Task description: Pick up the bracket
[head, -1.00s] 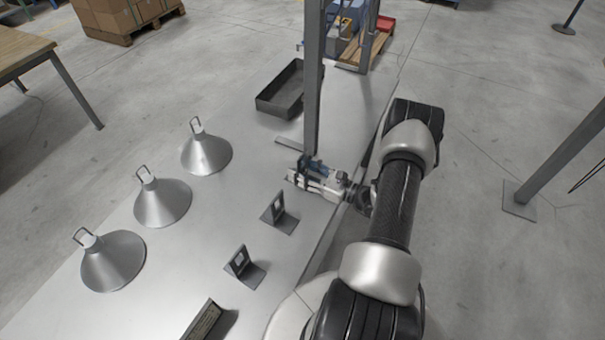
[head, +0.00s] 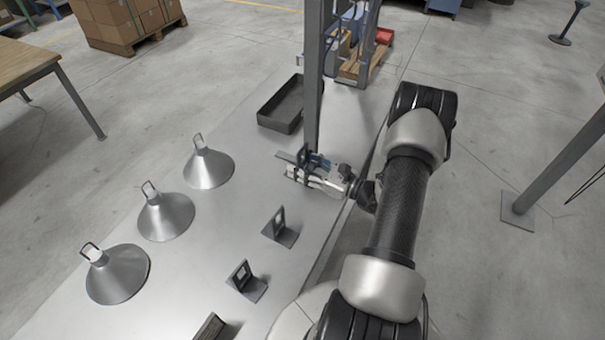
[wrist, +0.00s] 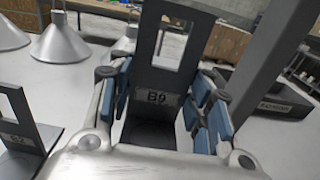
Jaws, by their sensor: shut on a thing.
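A dark grey bracket (wrist: 173,75) with a square window and a "B9" label stands upright between the fingers of my gripper (wrist: 165,112) in the wrist view. The blue finger pads lie at its two sides, and the gripper is shut on it. In the head view my gripper (head: 308,168) is low over the metal table, close to the grey post, with the dark bracket (head: 302,153) at its tip. Whether the bracket's base touches the table is hard to tell.
Two similar brackets stand on the table (head: 180,270), one nearer my gripper (head: 281,228) and one closer (head: 245,281). Three metal hoods (head: 208,165) with wire loops stand at left. A grey post (head: 313,80) rises beside the gripper. A dark tray (head: 283,108) lies behind.

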